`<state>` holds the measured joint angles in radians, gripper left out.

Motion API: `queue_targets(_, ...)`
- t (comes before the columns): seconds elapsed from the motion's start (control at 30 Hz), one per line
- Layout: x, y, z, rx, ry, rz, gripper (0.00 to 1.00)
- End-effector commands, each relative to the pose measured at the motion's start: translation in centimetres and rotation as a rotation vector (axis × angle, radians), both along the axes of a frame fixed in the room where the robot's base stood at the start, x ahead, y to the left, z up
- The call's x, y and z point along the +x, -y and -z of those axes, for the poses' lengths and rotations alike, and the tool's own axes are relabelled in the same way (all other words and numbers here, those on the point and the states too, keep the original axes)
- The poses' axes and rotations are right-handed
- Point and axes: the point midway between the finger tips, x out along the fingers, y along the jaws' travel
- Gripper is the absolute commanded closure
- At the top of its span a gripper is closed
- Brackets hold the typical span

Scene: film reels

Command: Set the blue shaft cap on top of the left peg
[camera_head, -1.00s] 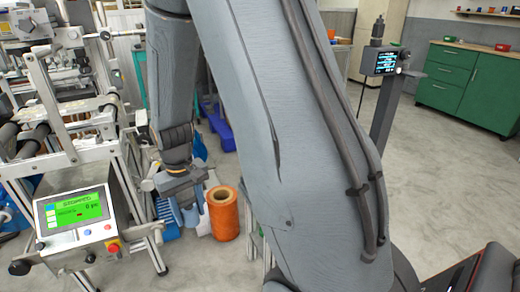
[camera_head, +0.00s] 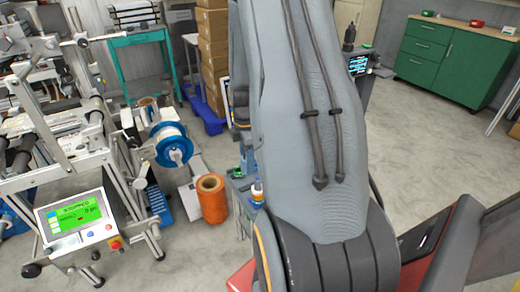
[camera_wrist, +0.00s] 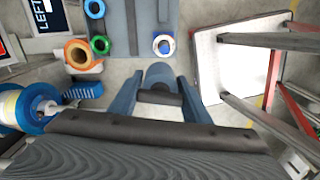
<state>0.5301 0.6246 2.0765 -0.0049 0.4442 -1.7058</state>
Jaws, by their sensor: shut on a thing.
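In the wrist view my gripper (camera_wrist: 158,95) is shut on a blue-grey rounded piece (camera_wrist: 160,72), which looks like the blue shaft cap; only its top side shows. In the head view the gripper is hidden behind my arm. A blue-flanged reel with white film (camera_head: 172,147) sits on the machine's side, and it also shows at the left of the wrist view (camera_wrist: 30,105). A sign reading LEFT (camera_wrist: 45,15) lies at the wrist view's top left. I cannot make out a bare left peg.
An orange roll (camera_head: 211,198) stands right of the machine. A machine screen (camera_head: 75,213) reads STOPPED. In the wrist view, green (camera_wrist: 100,45) and blue (camera_wrist: 95,8) rings lie near the orange roll. A white panel (camera_wrist: 222,70) and metal bars are on the right.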

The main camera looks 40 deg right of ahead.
Motion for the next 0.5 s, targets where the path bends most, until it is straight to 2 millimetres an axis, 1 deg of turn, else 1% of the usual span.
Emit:
queue_targets(0.03,-0.7,1.1,-0.6,0.001,-0.001,-0.037,0.85)
queue_targets(0.1,-1.3,2.1,-0.7,0.001,-0.001,-0.088,0.85)
queue_targets(0.2,-1.7,2.9,-0.8,0.001,-0.001,-0.135,0.85)
queue_targets(0.37,-1.8,3.2,-0.4,0.001,-0.001,-0.157,0.85)
queue_targets(0.5,-1.8,3.1,0.4,0.001,-0.001,-0.156,0.85)
